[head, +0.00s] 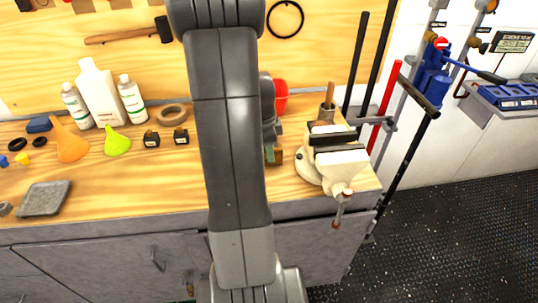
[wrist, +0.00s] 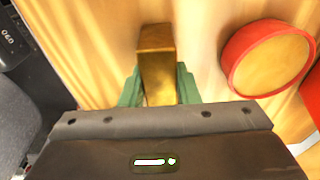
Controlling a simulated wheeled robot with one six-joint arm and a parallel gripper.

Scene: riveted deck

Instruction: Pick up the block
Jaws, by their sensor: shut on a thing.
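The block (wrist: 157,55) is a brass-coloured bar, seen in the wrist view between the two green fingers of my gripper (wrist: 160,82). The fingers are shut on it, one on each side. Its lower part is hidden behind my gripper's dark housing. In the head view my arm covers most of this spot; a small brown part of the block (head: 276,156) shows at the arm's right edge, over the wooden bench top. I cannot tell whether the block touches the bench.
A red round container (wrist: 235,62) stands right of the block. A cream vise (head: 338,165) is on the bench's right end. Left of my arm are white bottles (head: 100,95), funnels (head: 118,145), small dark bottles (head: 151,139), a tape roll (head: 172,114) and a grey slab (head: 45,198).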

